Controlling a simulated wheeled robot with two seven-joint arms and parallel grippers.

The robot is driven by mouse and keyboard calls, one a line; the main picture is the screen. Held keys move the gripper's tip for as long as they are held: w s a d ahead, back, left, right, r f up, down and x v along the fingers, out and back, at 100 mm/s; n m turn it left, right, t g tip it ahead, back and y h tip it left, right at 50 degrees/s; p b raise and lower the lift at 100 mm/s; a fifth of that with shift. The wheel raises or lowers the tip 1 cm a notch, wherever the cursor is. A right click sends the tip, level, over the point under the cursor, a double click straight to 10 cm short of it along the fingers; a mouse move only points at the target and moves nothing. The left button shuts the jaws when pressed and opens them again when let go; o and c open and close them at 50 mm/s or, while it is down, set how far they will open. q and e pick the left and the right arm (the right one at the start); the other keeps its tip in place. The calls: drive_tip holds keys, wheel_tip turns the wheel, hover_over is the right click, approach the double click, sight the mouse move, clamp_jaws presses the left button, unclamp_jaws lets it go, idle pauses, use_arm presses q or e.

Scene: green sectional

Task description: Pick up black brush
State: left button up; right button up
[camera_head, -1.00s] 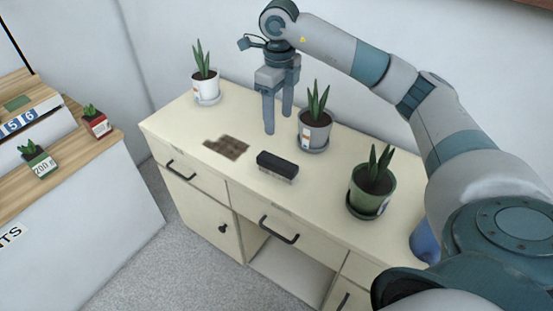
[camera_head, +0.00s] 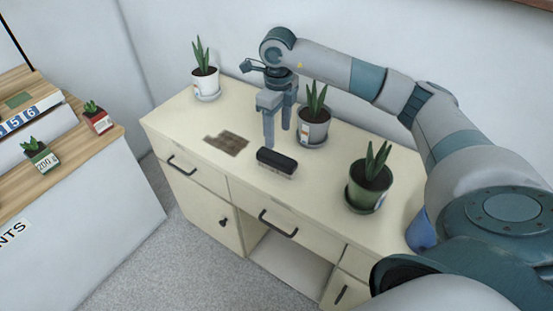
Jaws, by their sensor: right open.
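The black brush (camera_head: 277,161) lies on the cream cabinet top (camera_head: 205,172), near its front edge, with pale bristles facing down. My right gripper (camera_head: 277,138) is open and empty, pointing down just behind the brush. Its fingertips are close to the brush but I cannot tell whether they touch it or how high they are above the top. My left gripper is not in view.
A grey-potted plant (camera_head: 313,128) stands close to the right of my gripper. A green-potted plant (camera_head: 369,186) and a blue object (camera_head: 421,232) are further right. A white-potted plant (camera_head: 205,82) stands at the back left. A dark dirt patch (camera_head: 227,143) lies left of the brush.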

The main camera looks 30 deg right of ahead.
drive_tip(key=p, duration=0.2)
hover_over(276, 157)
drive_tip(key=f, duration=0.5)
drive_tip(key=shift+d+f, duration=0.1)
drive_tip(key=shift+d, duration=0.25)
drive_tip(key=shift+f, duration=0.35)
drive_tip(key=shift+a+f+p, duration=0.2)
drive_tip(key=shift+f+p, duration=0.55)
drive_tip(key=shift+f, duration=0.15)
wheel_tip(276, 157, down, 2)
drive_tip(key=shift+f+p, duration=0.1)
drive_tip(key=shift+p, duration=0.4)
drive_tip(key=shift+f, duration=0.6)
